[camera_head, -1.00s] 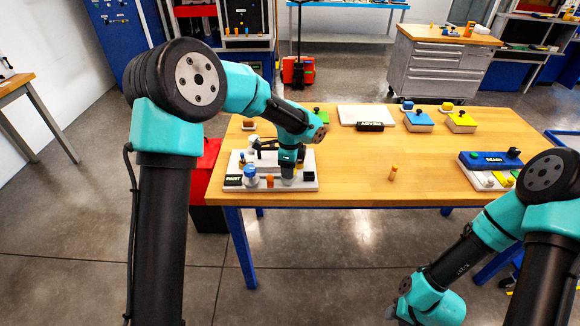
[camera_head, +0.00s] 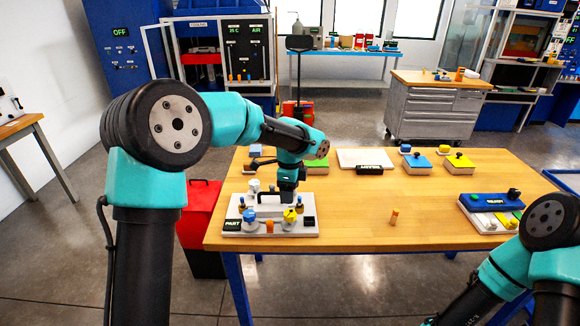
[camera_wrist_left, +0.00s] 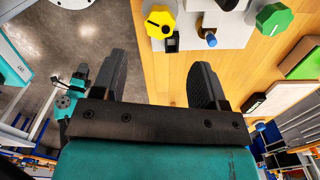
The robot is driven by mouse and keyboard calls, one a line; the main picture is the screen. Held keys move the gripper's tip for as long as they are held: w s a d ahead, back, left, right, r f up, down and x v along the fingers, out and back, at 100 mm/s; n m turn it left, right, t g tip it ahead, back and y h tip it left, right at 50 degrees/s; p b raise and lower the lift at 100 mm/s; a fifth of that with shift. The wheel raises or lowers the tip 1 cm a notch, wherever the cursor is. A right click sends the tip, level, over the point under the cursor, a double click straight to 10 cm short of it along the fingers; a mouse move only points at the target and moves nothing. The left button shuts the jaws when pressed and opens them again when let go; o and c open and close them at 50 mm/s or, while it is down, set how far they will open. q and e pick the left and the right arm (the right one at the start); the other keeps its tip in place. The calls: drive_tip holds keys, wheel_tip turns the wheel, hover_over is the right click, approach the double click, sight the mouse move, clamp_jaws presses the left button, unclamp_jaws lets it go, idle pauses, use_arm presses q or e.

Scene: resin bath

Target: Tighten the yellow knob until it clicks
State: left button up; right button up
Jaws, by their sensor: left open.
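The yellow knob (camera_head: 289,215) sits at the front right of a white board (camera_head: 270,230) on the wooden table. In the left wrist view the yellow knob (camera_wrist_left: 159,21) is many-sided with a dark mark on its top. My left gripper (camera_head: 288,190) is behind and above the knob in the head view, apart from it. In the left wrist view its two dark fingers (camera_wrist_left: 160,85) are spread with nothing between them. My right arm shows at the lower right of the head view, but its gripper is out of frame.
A green knob (camera_wrist_left: 273,19) shows in the left wrist view. A loose orange peg (camera_head: 394,216) stands on the clear middle of the table. A panel with a blue top (camera_head: 491,201) is at the right.

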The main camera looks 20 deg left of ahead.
use_arm(q)
wheel_tip(320, 180, up, 8)
drive_tip(key=shift+r, duration=0.25)
idle(0.6)
